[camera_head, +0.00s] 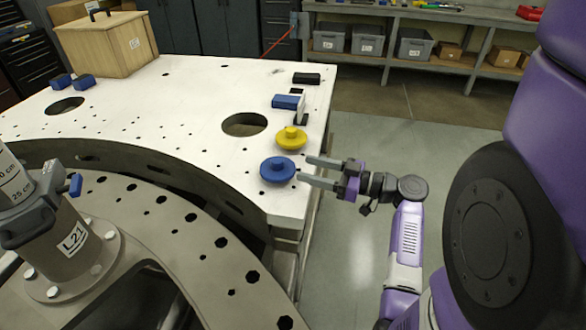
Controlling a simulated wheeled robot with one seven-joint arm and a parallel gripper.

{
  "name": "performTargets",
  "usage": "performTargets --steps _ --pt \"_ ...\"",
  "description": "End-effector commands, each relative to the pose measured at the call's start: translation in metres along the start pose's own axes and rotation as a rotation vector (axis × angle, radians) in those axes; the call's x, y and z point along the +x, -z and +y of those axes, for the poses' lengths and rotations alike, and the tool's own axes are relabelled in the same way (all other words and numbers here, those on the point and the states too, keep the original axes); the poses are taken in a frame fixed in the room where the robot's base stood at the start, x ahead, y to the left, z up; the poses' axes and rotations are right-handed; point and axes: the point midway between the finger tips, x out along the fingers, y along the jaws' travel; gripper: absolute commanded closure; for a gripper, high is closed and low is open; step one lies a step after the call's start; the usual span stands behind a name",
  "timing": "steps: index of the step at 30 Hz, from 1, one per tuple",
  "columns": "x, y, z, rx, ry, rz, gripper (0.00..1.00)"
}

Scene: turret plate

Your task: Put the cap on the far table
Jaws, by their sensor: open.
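A yellow round cap (291,140) with a raised knob lies on the white turret plate (190,105), near its right edge. A blue round cap (277,171) with a similar knob lies just in front of it, nearer the plate's corner. My gripper (302,170) is open and empty. Its two fingers point left, just right of the blue cap, at the plate's right edge. Whether a fingertip touches the blue cap I cannot tell. A grey table or bench (450,16) with shelves stands at the back right.
Blue and black blocks (287,101) sit behind the caps. A wooden box (107,42) stands on the plate's far left. The plate has large round holes (244,124). A grey post (68,235) labelled L21 stands front left. The floor (420,130) right of the plate is clear.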

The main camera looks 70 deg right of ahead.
Motion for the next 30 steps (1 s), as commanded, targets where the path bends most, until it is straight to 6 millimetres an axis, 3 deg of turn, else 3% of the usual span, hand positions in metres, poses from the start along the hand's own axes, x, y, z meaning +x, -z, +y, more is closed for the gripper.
performTargets --steps 3,9,30 --pt "-0.016 -0.002 0.001 -0.001 -0.001 0.000 0.46" --pt "-0.028 0.000 0.000 0.000 0.002 0.000 0.46" --pt "-0.029 0.000 0.000 0.000 0.001 0.000 0.46"
